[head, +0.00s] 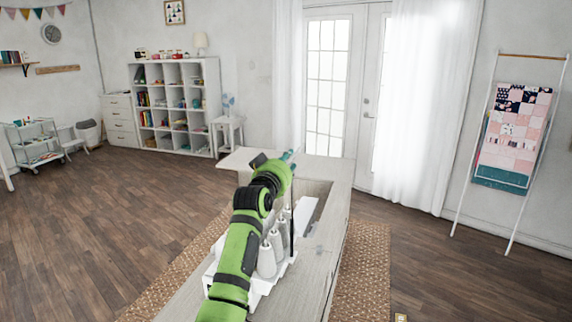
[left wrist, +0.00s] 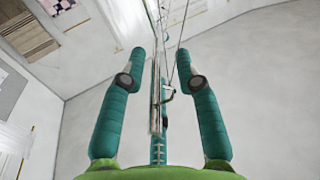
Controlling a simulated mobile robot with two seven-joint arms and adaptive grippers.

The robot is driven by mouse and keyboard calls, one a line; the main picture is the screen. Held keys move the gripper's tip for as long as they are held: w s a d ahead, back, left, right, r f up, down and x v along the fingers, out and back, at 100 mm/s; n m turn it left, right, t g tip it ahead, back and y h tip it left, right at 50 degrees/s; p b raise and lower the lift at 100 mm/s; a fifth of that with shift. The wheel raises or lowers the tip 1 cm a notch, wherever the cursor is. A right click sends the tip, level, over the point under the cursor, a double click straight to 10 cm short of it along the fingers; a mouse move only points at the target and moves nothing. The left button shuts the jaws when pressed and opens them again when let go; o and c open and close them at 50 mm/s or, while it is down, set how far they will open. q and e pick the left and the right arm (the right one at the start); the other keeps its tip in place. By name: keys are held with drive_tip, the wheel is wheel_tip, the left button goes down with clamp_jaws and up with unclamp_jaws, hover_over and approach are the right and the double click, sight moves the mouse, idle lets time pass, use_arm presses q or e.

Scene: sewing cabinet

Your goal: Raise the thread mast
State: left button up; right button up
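In the left wrist view my left gripper (left wrist: 161,62) is open, its two teal fingers apart. A thin upright metal mast (left wrist: 155,95) with a small hook and fine wires or threads stands between the fingers, with a visible gap on both sides. Its depth relative to the fingertips is hard to judge. In the head view the left gripper (head: 291,157) is above the cabinet, mostly hidden behind my green arm. White thread cones (head: 267,260) stand in a white stand (head: 258,290) on the cabinet below, partly covered by the arm. My right gripper is not in view.
The long pale cabinet top (head: 318,262) runs away from me over a woven rug (head: 366,265). A white cube shelf (head: 176,105) stands at the back. A quilt ladder (head: 508,140) leans at the right. The wooden floor is open on both sides.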

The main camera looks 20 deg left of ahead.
use_arm(q)
drive_tip(key=shift+f, duration=0.15)
drive_tip(key=shift+s+f, duration=0.1)
drive_tip(key=shift+s, duration=0.1)
drive_tip(key=s, duration=1.1)
drive_tip(key=shift+s+a, duration=0.2)
drive_tip(key=shift+s, duration=0.15)
